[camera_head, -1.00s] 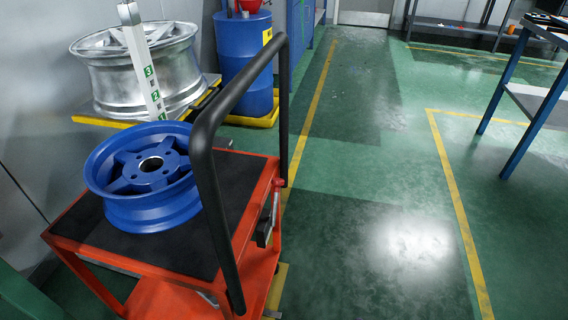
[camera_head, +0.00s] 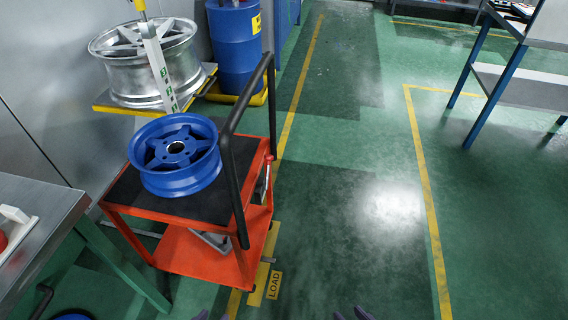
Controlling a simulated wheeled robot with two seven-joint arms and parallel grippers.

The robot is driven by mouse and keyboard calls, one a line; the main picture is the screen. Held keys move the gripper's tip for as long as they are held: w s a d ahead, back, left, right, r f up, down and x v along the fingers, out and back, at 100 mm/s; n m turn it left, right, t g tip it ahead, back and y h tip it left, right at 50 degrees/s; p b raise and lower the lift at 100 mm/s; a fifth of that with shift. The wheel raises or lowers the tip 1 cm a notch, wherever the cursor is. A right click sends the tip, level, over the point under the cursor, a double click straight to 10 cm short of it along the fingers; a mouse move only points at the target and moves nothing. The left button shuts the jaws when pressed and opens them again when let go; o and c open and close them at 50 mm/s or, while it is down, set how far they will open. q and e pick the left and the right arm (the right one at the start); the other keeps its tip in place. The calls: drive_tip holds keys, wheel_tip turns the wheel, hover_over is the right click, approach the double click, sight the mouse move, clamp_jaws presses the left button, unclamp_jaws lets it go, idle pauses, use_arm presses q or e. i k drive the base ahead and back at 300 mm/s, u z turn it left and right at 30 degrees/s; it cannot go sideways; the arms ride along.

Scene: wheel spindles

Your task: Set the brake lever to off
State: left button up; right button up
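The brake lever (camera_head: 265,179) is a slim grey rod with a red tip on the right side of the red cart (camera_head: 205,258). It stands roughly upright beside the black push handle, with its lower end partly hidden; I cannot read a setting on it. Only the fingertips of my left gripper (camera_head: 214,316) and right gripper (camera_head: 350,314) show at the bottom edge. Each pair of tips is apart with floor between, so both look open and empty. Both are well below and apart from the lever.
A blue wheel (camera_head: 175,155) lies on the cart's black top. A silver wheel (camera_head: 145,65) and blue drum (camera_head: 234,45) stand behind. A metal table (camera_head: 45,205) is at left.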

sight(269, 157)
drive_tip(key=z, duration=1.05)
drive_tip(key=i, duration=3.05)
drive_tip(key=u, duration=1.55)
drive_tip(key=i, duration=2.45)
drive_tip(key=u, duration=4.5)
drive_tip(key=i, duration=1.05)
drive_tip(key=z, duration=0.05)
